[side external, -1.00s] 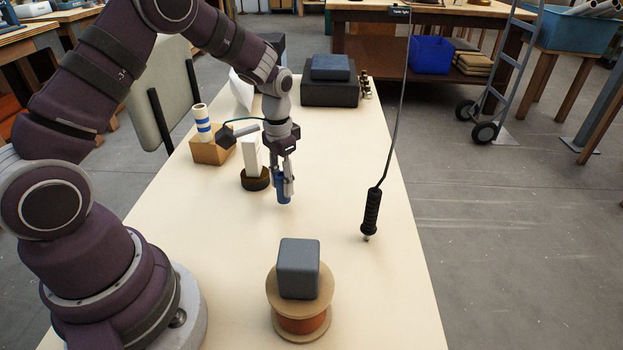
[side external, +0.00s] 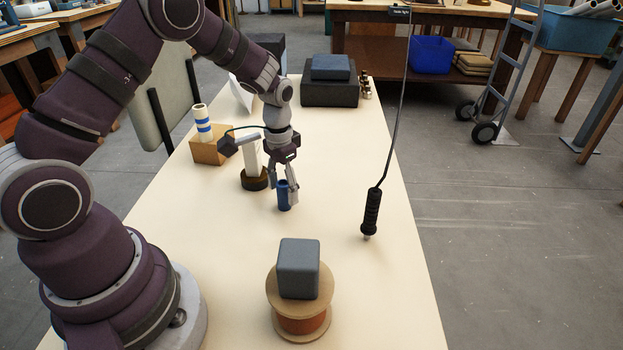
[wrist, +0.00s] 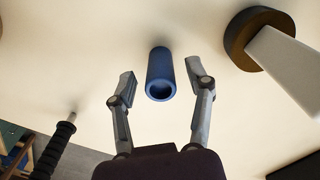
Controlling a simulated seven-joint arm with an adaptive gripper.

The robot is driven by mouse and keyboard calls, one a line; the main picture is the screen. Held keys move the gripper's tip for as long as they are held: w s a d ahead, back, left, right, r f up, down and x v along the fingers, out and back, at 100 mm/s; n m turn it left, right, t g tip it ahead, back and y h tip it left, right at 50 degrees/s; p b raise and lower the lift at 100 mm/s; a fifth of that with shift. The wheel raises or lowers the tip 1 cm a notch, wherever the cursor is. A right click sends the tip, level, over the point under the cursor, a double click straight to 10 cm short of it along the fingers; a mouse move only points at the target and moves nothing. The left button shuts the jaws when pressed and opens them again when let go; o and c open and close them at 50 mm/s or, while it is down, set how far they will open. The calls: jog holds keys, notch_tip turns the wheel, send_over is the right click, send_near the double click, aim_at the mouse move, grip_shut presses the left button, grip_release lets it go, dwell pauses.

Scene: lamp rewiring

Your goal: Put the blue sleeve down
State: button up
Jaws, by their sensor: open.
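The blue sleeve (side external: 284,195) stands upright on the cream table, near its middle. In the wrist view the sleeve (wrist: 160,75) is a hollow blue tube with its open end facing the camera. My gripper (side external: 284,187) is above and around it with the fingers open. In the wrist view the fingers of my gripper (wrist: 160,80) are on either side of the sleeve, with a clear gap on both sides.
A white post on a dark round base (side external: 254,179) stands close to the left of the sleeve. A black-handled tool (side external: 371,212) hangs on a cord at right. A spool (side external: 301,325) with a grey block (side external: 299,268) is in front. A cardboard box (side external: 211,151) holds a striped roll.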

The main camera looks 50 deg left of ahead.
aim_at(283, 184)
notch_tip(283, 184, up, 12)
jog(key=s+d+r+t, duration=0.2)
jog(key=s+d+r, duration=0.1)
jog(key=s, duration=0.3)
jog(key=s+d+r+t, duration=0.3)
jog(key=s, duration=0.2)
jog(key=shift+s+r, duration=0.35)
jog(key=shift+o, duration=0.5)
jog(key=shift+s+d+f+t, duration=0.2)
jog(key=shift+s+t, duration=0.1)
jog(key=shift+s, duration=0.1)
